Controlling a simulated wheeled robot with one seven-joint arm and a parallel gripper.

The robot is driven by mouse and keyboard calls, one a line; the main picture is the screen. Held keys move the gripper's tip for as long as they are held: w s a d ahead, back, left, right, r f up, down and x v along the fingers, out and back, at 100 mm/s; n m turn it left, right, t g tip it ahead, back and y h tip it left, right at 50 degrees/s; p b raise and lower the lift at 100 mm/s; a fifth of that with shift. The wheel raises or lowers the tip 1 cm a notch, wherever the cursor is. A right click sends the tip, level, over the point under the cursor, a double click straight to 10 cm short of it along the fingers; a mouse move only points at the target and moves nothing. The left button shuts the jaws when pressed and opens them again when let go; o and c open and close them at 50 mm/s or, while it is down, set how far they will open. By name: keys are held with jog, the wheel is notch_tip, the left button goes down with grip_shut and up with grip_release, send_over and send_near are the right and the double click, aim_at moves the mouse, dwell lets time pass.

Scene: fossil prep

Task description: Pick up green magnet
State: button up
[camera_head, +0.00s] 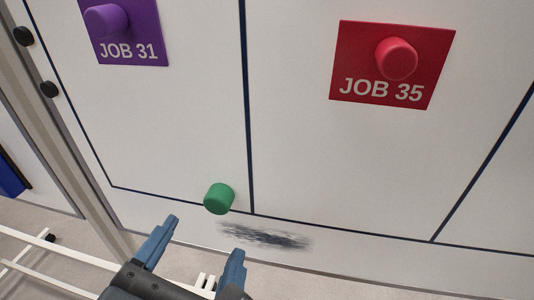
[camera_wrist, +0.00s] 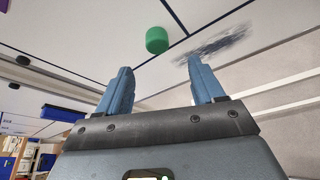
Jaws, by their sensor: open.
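The green magnet (camera_head: 219,198) is a short round knob on the white board (camera_head: 180,130), close to the board's lower line. It also shows in the wrist view (camera_wrist: 157,40), beyond the fingertips and roughly between them. My gripper (camera_head: 204,236) has two blue fingers spread apart with nothing between them. In the head view it is below the magnet and apart from it. In the wrist view the fingers (camera_wrist: 160,70) point toward the board.
A purple magnet (camera_head: 106,20) holds a purple JOB 31 card (camera_head: 140,30). A red magnet (camera_head: 397,58) holds a red JOB 35 card (camera_head: 350,60). Black magnets (camera_head: 48,89) sit on the left. A dark smudge (camera_head: 265,236) is right of the green magnet.

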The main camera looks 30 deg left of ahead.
aim_at(215, 208)
jog(key=x, duration=0.7)
jog(key=shift+w+a+r, duration=0.15)
jog(key=shift+w, duration=0.05)
jog(key=shift+c, duration=0.4)
jog(key=c, duration=1)
